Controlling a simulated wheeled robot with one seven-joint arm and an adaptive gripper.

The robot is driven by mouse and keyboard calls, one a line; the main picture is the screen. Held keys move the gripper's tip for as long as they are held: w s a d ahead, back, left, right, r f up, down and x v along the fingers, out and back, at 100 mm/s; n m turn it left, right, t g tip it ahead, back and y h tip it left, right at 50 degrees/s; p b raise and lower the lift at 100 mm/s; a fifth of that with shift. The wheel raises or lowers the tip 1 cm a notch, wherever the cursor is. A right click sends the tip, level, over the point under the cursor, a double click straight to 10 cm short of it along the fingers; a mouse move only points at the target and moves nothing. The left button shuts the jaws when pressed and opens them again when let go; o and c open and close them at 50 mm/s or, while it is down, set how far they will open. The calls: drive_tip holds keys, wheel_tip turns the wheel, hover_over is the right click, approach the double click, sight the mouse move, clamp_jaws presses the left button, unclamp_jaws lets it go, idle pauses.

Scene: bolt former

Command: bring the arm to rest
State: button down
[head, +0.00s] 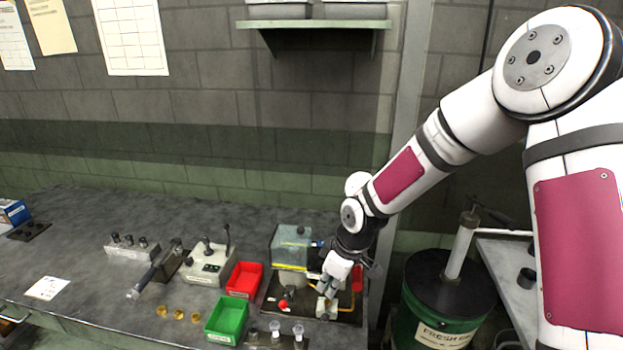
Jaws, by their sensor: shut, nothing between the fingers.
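My white arm reaches in from the right of the head view and bends down to the bench. My gripper (325,291) points downward above the right part of the small machine (291,247) with a clear cover. Its fingers are together and hold nothing. The fingertips are close to a pale block (327,307) on the machine's dark base plate; I cannot tell whether they touch it. Part of the machine behind the gripper is hidden.
A red bin (245,279) and a green bin (227,319) stand left of the machine. A grey control box (207,264) with a lever is further left. A green drum (448,295) stands right of the bench. A shelf (313,24) is on the wall above.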

drive_tip(key=s+d+r+m+t+h+b, duration=0.1)
drive_tip(key=s+d+r+m+h, duration=0.15)
drive_tip(key=d+r, duration=0.45)
drive_tip(key=s+d+r+m+t+h+b, duration=0.1)
drive_tip(key=s+d+r+m, duration=0.25)
drive_tip(key=r, duration=0.75)
drive_tip(key=s+d+r+m+t, duration=0.1)
drive_tip(key=s+r+m, duration=0.2)
drive_tip(key=s, duration=0.5)
drive_tip(key=s+d+r+m+t+b, duration=0.1)
drive_tip(key=s+d+r+m, duration=0.1)
drive_tip(key=s, duration=0.6)
drive_tip(key=shift+r+m+y, duration=0.35)
drive_tip(key=shift+r+m, duration=0.25)
drive_tip(key=shift+r, duration=0.8)
